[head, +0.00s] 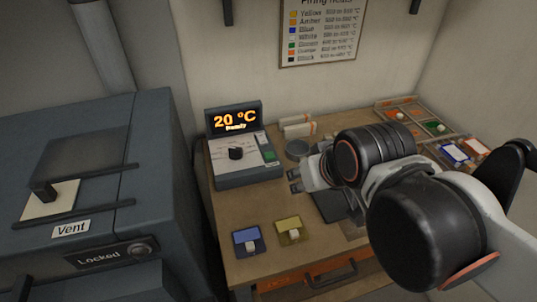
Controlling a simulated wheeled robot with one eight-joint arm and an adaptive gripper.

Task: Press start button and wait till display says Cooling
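The control unit (247,174) stands on the wooden desk at the back left. A green button (269,155), apparently the start button, is at the panel's right side. My gripper (294,180) is to the right of the unit and a little lower in the picture, apart from the button. Its fingertips are small and dark, so its opening is unclear. I see nothing held in it.
A blue-grey kiln (170,200) labelled "Vent" and "Locked" fills the left. Blue (239,246) and yellow (283,241) paint tiles lie at the desk's front. A tray (381,104) of coloured tiles is at the back right. A firing chart (322,30) hangs on the wall.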

